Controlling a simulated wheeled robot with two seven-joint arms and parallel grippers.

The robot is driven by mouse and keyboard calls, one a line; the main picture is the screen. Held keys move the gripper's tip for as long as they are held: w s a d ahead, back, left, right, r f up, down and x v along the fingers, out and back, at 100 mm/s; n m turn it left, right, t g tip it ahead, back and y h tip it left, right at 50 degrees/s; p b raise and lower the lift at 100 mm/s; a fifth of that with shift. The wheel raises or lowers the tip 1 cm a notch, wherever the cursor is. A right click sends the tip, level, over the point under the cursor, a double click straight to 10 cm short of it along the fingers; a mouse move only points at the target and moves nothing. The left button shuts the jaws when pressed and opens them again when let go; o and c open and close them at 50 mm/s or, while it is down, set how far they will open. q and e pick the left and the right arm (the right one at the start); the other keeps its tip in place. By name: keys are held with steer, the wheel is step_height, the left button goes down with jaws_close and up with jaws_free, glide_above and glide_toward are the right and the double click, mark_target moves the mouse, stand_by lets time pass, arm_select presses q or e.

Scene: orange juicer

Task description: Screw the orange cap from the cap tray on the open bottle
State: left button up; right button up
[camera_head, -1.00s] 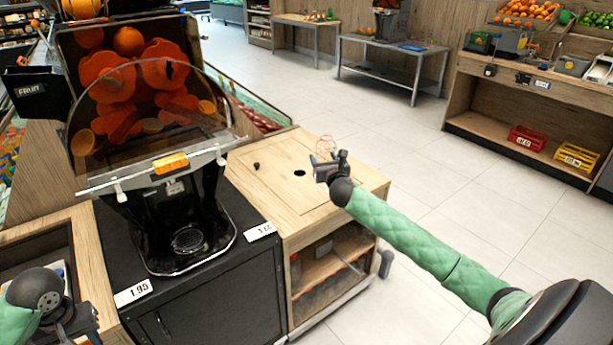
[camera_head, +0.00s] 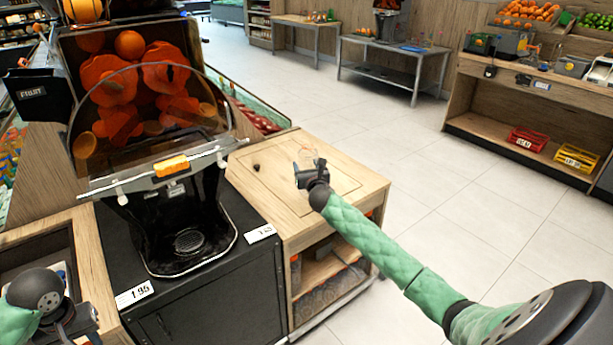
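My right gripper (camera_head: 309,170) is over the wooden counter to the right of the juicer. A clear, faint rounded object (camera_head: 316,158), possibly the bottle, shows at its fingertips; I cannot tell whether the fingers are closed on it. I cannot make out an orange cap. A dark recess (camera_head: 30,272) in the left counter, partly behind my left arm, may be the cap tray, but its contents are not clear.
The orange juicer (camera_head: 150,130) stands on a black cabinet (camera_head: 215,300) between the two wooden counters. A small dark knob (camera_head: 256,167) is on the right counter (camera_head: 340,198). Open tiled floor lies to the right, with shelves and crates farther back.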

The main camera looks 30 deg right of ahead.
steer(key=shift+f, duration=1.9)
steer(key=shift+f, duration=0.15)
steer(key=o, duration=1.3)
steer(key=shift+o, duration=0.2)
steer(key=b+v, duration=0.1)
steer(key=v, duration=1.1)
steer(key=shift+s, duration=0.1)
